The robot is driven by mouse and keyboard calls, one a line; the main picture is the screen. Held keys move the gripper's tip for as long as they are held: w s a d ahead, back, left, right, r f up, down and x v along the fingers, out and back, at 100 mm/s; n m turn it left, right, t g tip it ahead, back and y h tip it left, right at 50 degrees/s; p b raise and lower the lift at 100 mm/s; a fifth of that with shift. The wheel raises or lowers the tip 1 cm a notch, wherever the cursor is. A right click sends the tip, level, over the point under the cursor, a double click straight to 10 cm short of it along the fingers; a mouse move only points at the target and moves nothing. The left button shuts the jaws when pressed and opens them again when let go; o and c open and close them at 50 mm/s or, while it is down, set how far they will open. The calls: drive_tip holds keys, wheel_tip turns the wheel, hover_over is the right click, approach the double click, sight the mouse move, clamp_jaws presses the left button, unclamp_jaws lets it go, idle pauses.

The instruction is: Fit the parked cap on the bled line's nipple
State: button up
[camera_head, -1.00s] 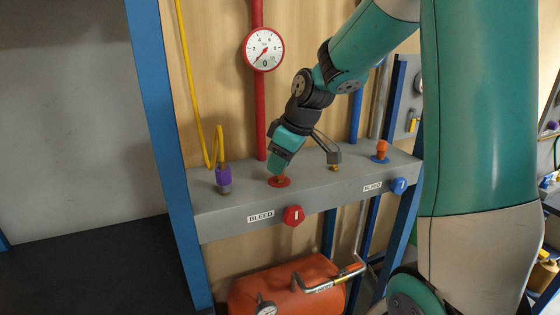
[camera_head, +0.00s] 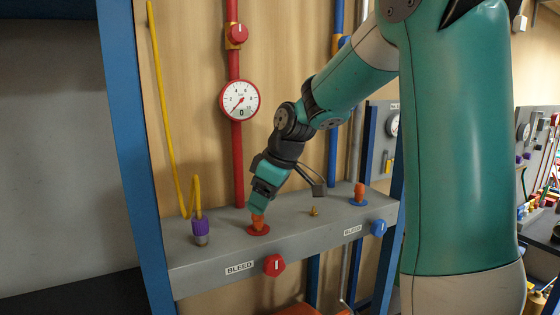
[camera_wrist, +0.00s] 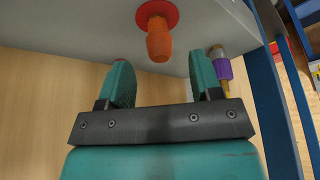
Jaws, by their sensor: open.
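An orange cap (camera_head: 258,221) stands upright on the red disc (camera_head: 262,230) below the red line (camera_head: 237,150), covering the nipple there. It also shows in the wrist view (camera_wrist: 158,42), seated against the red disc. The gauge (camera_head: 240,100) on that line points near 0. My gripper (camera_head: 260,207) is just above this cap. In the wrist view my two fingers (camera_wrist: 160,75) are apart and empty, with the cap beyond their tips and clear of them. A bare brass post (camera_head: 314,211) stands to the right. Another orange cap (camera_head: 360,190) stands on the blue line's disc.
A purple hose connector (camera_head: 201,228) with a yellow hose stands left of the red disc. A red knob (camera_head: 274,265) and a blue knob (camera_head: 379,228) project from the front of the grey ledge (camera_head: 205,268). A blue upright (camera_head: 125,130) bounds the left.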

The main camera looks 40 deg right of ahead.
drive_tip(key=v, duration=1.4)
drive_tip(key=shift+f, duration=0.1)
drive_tip(key=s+a+f+g+y+b, duration=0.15)
drive_tip(key=a+f, duration=0.25)
drive_tip(key=a, duration=0.5)
drive_tip(key=s+a+f, duration=0.3)
drive_tip(key=a+f, duration=0.2)
drive_tip(key=a, duration=0.3)
drive_tip(key=s+a+f+n+g+b, duration=0.1)
drive_tip(key=s+a+f+g, duration=0.1)
drive_tip(key=s+a+f, duration=0.6)
drive_tip(key=s, duration=0.3)
drive_tip(key=shift+s+a+f, duration=0.2)
drive_tip(key=shift+s+a, duration=0.2)
drive_tip(key=shift+y, duration=0.25)
